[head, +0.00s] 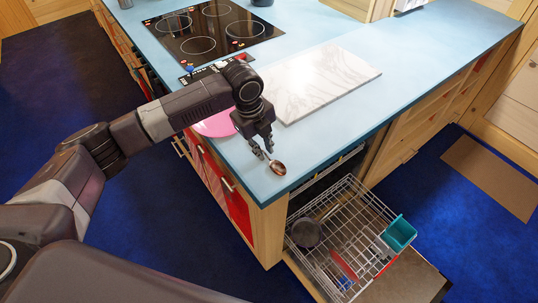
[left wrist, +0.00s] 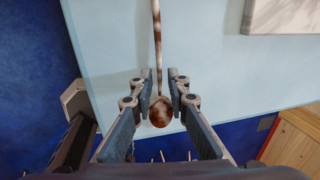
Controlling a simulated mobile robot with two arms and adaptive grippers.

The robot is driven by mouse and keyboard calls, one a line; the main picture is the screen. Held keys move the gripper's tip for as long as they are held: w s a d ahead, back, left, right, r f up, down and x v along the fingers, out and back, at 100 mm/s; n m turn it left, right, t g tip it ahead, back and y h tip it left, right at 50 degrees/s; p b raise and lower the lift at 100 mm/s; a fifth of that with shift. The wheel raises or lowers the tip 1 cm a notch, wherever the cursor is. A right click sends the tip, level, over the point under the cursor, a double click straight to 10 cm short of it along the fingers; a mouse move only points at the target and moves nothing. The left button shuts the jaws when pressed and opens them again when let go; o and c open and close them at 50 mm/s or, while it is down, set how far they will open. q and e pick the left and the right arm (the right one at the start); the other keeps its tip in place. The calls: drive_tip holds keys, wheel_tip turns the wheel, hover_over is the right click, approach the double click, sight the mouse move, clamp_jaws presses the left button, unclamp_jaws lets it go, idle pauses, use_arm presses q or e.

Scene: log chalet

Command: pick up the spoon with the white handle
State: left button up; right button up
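A spoon (head: 278,168) lies on the light blue countertop (head: 310,140) near its front corner. In the head view its shiny bowl shows and my gripper hides most of the handle. In the left wrist view the spoon (left wrist: 160,112) has its bowl toward me and a thin handle running up the picture, with brownish and pale streaks. My left gripper (head: 263,153) is low over the counter at the spoon. In the left wrist view its fingertips (left wrist: 160,75) are apart on either side of the handle, with a gap on each side. My right gripper is out of view.
A pink plate (head: 214,125) sits left of the gripper, partly hidden by my arm. A white marble board (head: 320,88) lies behind. A black cooktop (head: 215,32) is farther back. Below the counter corner, a pulled-out dishwasher rack (head: 345,235) holds a dark pan (head: 306,232) and a teal container (head: 398,234).

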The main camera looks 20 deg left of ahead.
use_arm(q)
drive_tip(key=shift+f, duration=0.1)
clamp_jaws()
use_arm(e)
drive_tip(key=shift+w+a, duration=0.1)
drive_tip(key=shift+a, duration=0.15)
